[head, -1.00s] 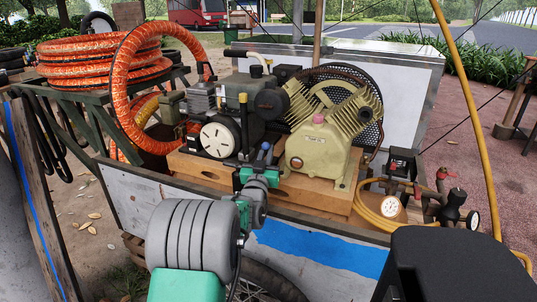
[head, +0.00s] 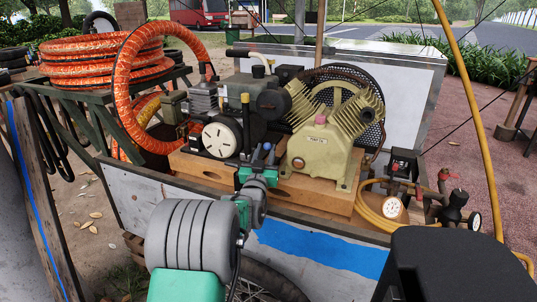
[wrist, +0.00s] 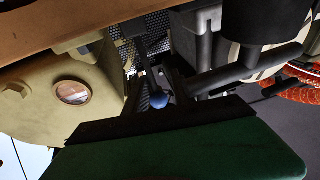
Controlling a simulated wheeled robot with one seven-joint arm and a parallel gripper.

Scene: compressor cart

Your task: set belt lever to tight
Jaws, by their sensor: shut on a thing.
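The belt lever (wrist: 150,45) is a dark rod with a blue ball knob (wrist: 158,100) in the wrist view. My gripper (wrist: 157,92) has its dark fingers on either side of the lever's knob end and is shut on it. In the head view the blue knob (head: 267,147) shows just above my gripper (head: 256,163), between the motor (head: 222,137) and the cream compressor pump (head: 318,150). The lever's pivot and its marked positions are hidden or too small to tell.
The pump and motor sit on a wooden base (head: 300,190) in the cart (head: 315,240). A belt wheel with a mesh guard (head: 370,125) stands behind. Gauges (head: 392,207) and a yellow hose are at right. An orange hose coil (head: 95,60) is at left.

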